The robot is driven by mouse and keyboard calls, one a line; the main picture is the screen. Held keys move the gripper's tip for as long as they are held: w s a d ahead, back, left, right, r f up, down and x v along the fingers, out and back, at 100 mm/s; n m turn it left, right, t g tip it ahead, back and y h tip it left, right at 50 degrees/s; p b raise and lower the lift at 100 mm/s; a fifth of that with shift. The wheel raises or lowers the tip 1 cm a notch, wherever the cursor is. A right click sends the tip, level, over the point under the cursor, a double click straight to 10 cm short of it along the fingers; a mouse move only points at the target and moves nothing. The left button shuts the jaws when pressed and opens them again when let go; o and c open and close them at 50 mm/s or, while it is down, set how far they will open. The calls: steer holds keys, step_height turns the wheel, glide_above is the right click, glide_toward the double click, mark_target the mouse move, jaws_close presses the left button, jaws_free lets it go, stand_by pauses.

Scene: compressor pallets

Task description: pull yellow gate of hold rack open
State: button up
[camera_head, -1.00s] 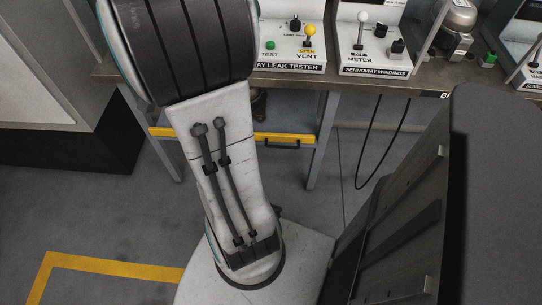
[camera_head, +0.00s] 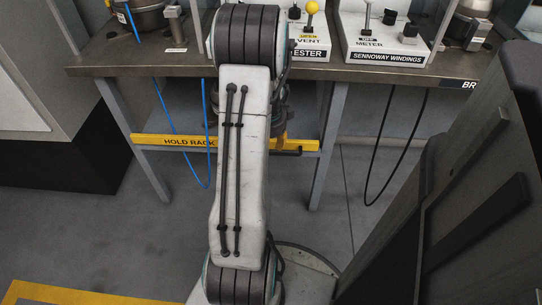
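The yellow gate (camera_head: 150,140) of the hold rack is a flat bar running across under the bench, with "HOLD RACK" lettered at its left part. Its middle is hidden behind my arm. Dark parts at my arm's far end, probably my gripper (camera_head: 281,118), show just above the handle. They are mostly hidden by my arm. I cannot tell whether the fingers touch the handle or are open or shut.
The bench (camera_head: 120,61) carries a leak tester (camera_head: 312,45) and a winding meter box (camera_head: 385,42). A blue cable (camera_head: 208,150) and a black cable (camera_head: 395,155) hang below it. A dark cabinet (camera_head: 480,190) stands close at right. Floor in front of the gate is open at left.

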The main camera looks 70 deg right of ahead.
step_height(320, 180, down, 7)
steer(key=d+b, duration=0.1)
steer(key=b, duration=0.4)
steer(key=shift+w+d, duration=0.15)
steer(key=shift+w, duration=0.1)
steer(key=shift+o, duration=0.2)
jaws_close()
stand_by(0.3)
